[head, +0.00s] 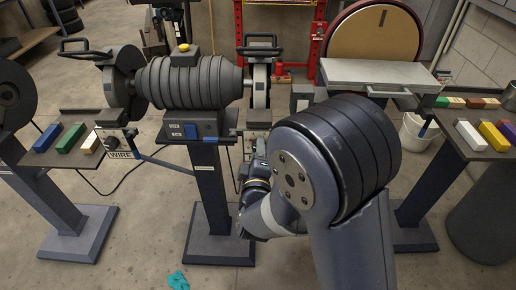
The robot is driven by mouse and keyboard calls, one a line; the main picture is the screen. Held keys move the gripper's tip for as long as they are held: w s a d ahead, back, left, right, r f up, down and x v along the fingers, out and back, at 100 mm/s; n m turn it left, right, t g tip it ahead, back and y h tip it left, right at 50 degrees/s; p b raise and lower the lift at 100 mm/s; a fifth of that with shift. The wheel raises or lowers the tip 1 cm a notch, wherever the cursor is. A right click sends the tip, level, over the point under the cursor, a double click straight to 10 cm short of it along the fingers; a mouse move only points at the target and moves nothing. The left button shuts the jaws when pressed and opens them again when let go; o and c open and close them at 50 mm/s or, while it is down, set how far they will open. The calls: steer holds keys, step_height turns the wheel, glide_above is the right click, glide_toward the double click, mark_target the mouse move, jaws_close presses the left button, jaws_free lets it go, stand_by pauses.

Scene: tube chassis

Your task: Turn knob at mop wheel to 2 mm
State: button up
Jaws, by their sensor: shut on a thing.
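A bench grinder (190,82) with a ribbed motor stands on a pedestal. Its left wheel (122,82) has a label reading "WIRE" below it. Its right wheel (260,86), likely the mop wheel, sits under a guard with a black handle. My gripper (256,150) reaches up just below this right wheel, at the small rest under it. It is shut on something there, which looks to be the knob. The knob, its scale and the fingertips are mostly hidden by my wrist and forearm, so I cannot read the setting.
A table of coloured bars (70,138) stands left, and another (490,155) right. A disc sander with a grey table (375,75) and a white bucket (418,130) are behind right. A teal item (178,281) lies on the floor. Open floor lies between the pedestals.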

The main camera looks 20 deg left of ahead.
steer(key=shift+n+p, duration=0.4)
steer(key=shift+n, duration=0.7)
steer(key=shift+f, duration=0.1)
steer(key=o, duration=1)
steer(key=shift+c, duration=0.2)
steer(key=shift+s, duration=0.1)
steer(key=v, duration=1)
steer(key=shift+s, duration=0.35)
